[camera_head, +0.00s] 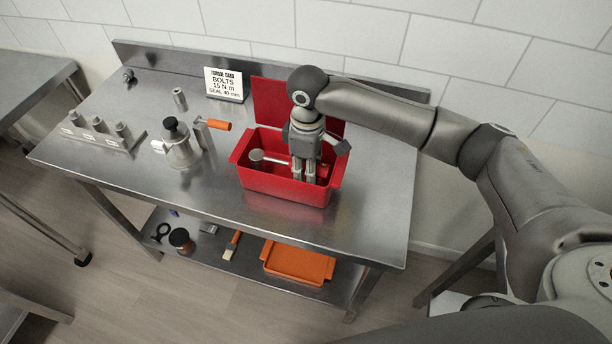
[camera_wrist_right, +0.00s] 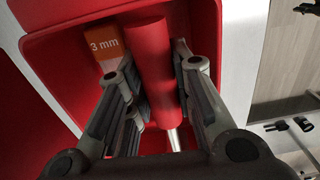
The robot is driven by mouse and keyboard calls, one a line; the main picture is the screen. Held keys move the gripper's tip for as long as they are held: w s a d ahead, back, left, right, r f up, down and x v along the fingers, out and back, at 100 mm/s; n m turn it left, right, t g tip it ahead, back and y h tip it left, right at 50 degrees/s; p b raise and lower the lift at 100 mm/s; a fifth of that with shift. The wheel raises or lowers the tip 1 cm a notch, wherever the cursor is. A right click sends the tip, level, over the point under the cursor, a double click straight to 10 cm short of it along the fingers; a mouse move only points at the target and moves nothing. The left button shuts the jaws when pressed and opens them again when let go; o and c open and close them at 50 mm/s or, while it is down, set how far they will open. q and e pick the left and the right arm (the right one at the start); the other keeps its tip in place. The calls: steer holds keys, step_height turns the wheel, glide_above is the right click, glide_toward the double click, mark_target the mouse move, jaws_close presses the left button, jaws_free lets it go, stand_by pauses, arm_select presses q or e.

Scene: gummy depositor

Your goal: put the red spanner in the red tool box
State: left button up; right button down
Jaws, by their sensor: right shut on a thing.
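The red tool box (camera_head: 285,187) stands open on the steel bench, its lid (camera_head: 268,100) raised at the back. My right gripper (camera_head: 305,178) points down into the box, its fingertips below the rim. In the right wrist view my right gripper (camera_wrist_right: 160,85) is shut on the red handle of the red spanner (camera_wrist_right: 151,55), with a bare metal shaft (camera_wrist_right: 174,138) beyond it. In the head view the spanner's round silver head (camera_head: 256,155) shows inside the box, left of the fingers. I cannot tell whether the spanner touches the box floor. My left gripper is out of view.
An orange label reading "3 mm" (camera_wrist_right: 105,43) lies in the box beside the handle. Left of the box stand a metal pot (camera_head: 180,150), an orange-handled part (camera_head: 218,124) and a bolt rack (camera_head: 100,132). A card (camera_head: 224,85) stands behind. The bench's right end is clear.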

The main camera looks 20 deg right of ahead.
step_height(320, 180, down, 4)
steer(key=shift+r+p, duration=0.1)
steer(key=shift+p, duration=0.2)
steer(key=c, duration=1.5)
jaws_free()
steer(key=shift+f, duration=0.2)
steer(key=shift+c, duration=0.2)
step_height(320, 180, up, 12)
steer(key=shift+r+b, duration=0.2)
steer(key=shift+b, duration=1.05)
